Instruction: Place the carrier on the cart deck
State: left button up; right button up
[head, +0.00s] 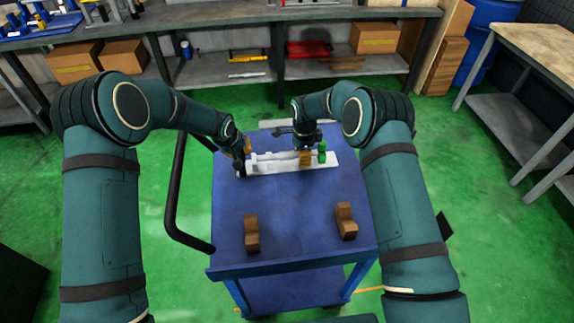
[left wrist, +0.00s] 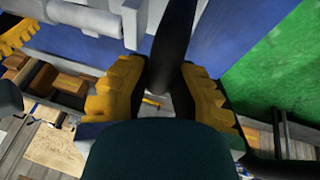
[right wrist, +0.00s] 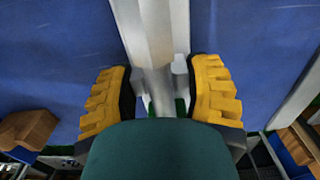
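The white carrier (head: 290,167) is a long tray with a pale cylindrical part along it and a green piece (head: 322,151) near its right end. It lies across the far part of the blue cart deck (head: 300,235); whether it touches the deck cannot be told. My left gripper (head: 243,163) is at the carrier's left end. Its yellow fingers (left wrist: 160,95) are spread, with a dark bar between them and the pale part at upper left. My right gripper (head: 306,156) is over the carrier's right half. Its spread fingers (right wrist: 160,95) straddle a pale bar (right wrist: 152,35); firm contact is not clear.
Two brown stepped blocks (head: 251,234) (head: 346,221) stand on the near deck. The cart's black handle (head: 171,205) is at its left. A grey workbench (head: 270,14) with a lower shelf stands behind; a wood-topped table (head: 540,45) is at right. Green floor is open around the cart.

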pick_arm(q)
jog(key=shift+o, duration=1)
pick_arm(e)
jog(key=o, duration=0.3)
jog(key=shift+r, duration=0.1)
jog(key=shift+o, duration=0.2)
jog(key=shift+r, duration=0.2)
pick_arm(q)
jog(key=v, duration=1.2)
pick_arm(e)
notch_tip(320, 180, up, 12)
jog(key=shift+f, duration=0.2)
